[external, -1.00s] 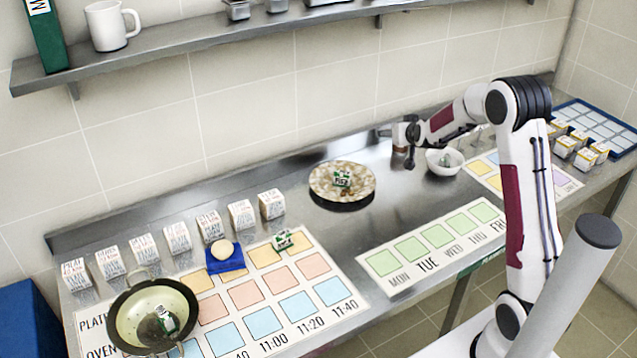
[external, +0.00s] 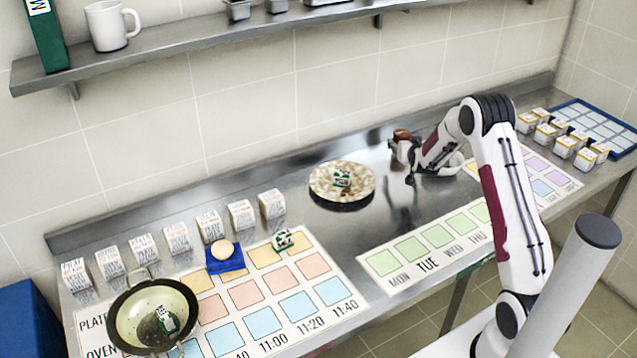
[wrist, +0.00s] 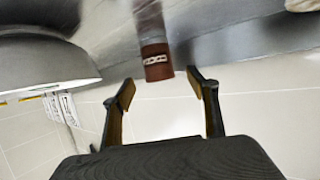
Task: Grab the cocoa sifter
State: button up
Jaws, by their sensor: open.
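The cocoa sifter (wrist: 157,62) shows in the wrist view as a cylinder with a brown band lettered COCOA and a greyish body. Its brown part (external: 402,135) shows in the external view just behind my gripper (external: 402,161), at the back of the steel counter; the rest is mostly hidden by the gripper. In the wrist view my gripper (wrist: 160,88) is open, with one finger on each side of the sifter's line. The sifter's brown end lies near the gap between the fingertips, and I see no contact.
A white bowl (external: 454,166) stands close to the right of my gripper, partly hidden by it. A speckled plate (external: 318,188) with a small box is to the left. A pan (external: 124,322) and several boxes are further left. A shelf (external: 200,55) runs above.

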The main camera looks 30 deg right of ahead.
aim_at(402, 137)
jog(key=shift+x, duration=1.3)
jog(key=shift+d, duration=0.1)
jog(key=shift+x, duration=2.55)
jog(key=shift+d+r, duration=0.1)
jog(key=shift+r, duration=0.1)
jog(key=c, duration=1.3)
